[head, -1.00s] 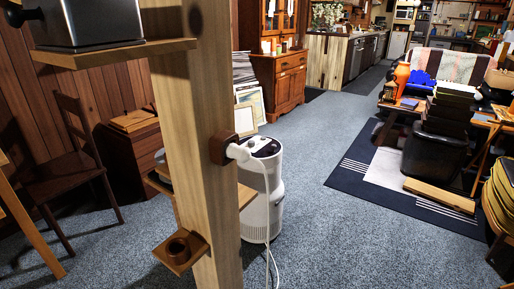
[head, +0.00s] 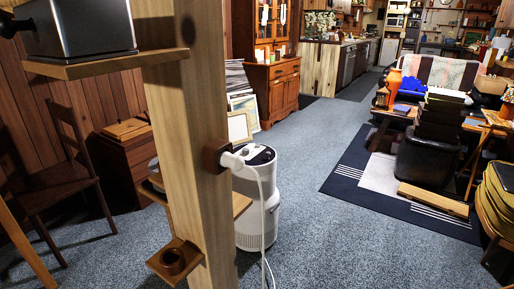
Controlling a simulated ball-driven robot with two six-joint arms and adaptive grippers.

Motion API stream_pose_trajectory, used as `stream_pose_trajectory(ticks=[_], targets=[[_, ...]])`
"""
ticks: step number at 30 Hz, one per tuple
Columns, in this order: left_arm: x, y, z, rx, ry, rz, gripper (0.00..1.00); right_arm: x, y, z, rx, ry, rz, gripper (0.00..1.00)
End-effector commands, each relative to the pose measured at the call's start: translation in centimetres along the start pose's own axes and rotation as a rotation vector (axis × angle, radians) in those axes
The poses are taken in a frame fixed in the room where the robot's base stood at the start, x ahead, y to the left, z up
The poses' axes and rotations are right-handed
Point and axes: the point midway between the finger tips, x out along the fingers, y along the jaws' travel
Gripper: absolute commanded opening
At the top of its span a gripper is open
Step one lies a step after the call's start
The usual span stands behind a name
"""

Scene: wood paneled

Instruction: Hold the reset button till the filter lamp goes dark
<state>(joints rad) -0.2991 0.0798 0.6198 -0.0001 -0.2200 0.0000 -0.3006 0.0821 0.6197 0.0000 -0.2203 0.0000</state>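A white cylindrical appliance (head: 251,224), which looks like an air purifier, stands on the carpet behind a wooden post. Its top has a dark panel (head: 262,153) with small pale details. The reset button and the filter lamp are too small to make out, so I cannot tell whether the lamp is lit. The post hides the appliance's left side. Neither of my grippers is in view.
The wooden post (head: 190,120) with small shelves stands close in front. A white plug (head: 234,161) sits in its brown outlet, with a cord hanging down. A chair (head: 75,170) is left. Carpet (head: 310,190) is clear right of the appliance.

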Motion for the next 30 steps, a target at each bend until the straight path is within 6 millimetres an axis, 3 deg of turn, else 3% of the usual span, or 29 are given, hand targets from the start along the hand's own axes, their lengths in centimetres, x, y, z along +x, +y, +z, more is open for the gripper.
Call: stream_pose_trajectory(ticks=[8,20,30], targets=[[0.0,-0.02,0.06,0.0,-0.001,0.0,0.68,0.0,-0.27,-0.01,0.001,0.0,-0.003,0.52],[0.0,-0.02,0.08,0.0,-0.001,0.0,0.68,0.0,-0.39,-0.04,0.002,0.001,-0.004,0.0],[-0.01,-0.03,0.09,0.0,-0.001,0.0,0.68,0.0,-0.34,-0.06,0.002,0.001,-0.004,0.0]])
